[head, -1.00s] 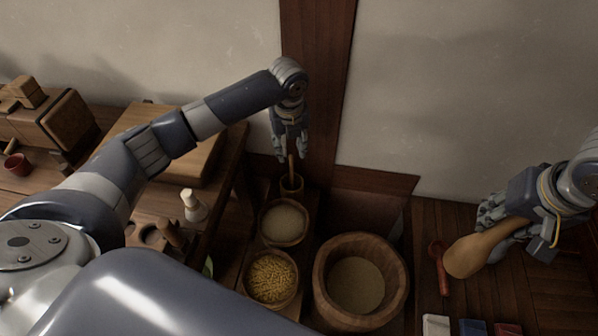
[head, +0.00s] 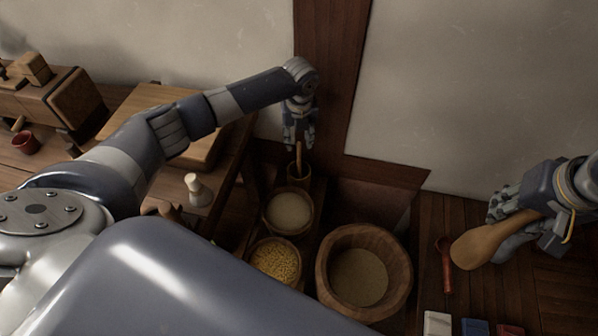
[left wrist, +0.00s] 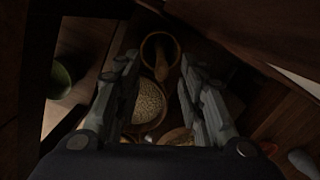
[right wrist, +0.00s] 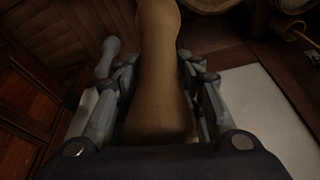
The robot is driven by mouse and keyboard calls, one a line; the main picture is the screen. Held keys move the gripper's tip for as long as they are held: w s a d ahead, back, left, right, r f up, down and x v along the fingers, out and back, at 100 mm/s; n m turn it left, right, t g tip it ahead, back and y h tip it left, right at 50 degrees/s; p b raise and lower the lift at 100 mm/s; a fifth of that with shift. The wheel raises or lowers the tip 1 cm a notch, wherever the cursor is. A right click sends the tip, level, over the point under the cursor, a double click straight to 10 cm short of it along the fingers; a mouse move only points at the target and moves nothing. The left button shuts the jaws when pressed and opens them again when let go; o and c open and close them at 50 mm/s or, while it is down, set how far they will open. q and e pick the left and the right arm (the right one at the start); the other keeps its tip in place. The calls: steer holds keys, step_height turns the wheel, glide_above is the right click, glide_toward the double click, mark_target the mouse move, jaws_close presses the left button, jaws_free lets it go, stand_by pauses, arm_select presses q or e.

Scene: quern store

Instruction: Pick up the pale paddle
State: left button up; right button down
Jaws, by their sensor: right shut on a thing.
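The pale paddle (head: 485,243), a smooth tan wooden piece with a broad rounded end, is in my right gripper (head: 510,218) at the right of the head view. In the right wrist view the paddle (right wrist: 160,80) lies between the two fingers, which are shut on it. It is clear of the bowls. My left gripper (head: 299,142) hangs over a small dark cup (head: 299,172) with a wooden stick in it. In the left wrist view its fingers (left wrist: 158,75) are wide apart with nothing between them.
A large wooden tub (head: 328,275), a bowl of pale grain (head: 289,231) and a bowl of yellow grain (head: 252,270) stand in the middle. A reddish spoon (head: 446,270) and coloured blocks (head: 473,327) lie at right. A bench with a board (head: 160,110) is left.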

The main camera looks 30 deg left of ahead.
mark_target(299, 144)
arm_select(q)
steer(key=shift+w+f, duration=0.2)
steer(key=shift+f, duration=1.75)
jaws_close()
steer(key=shift+r, duration=0.15)
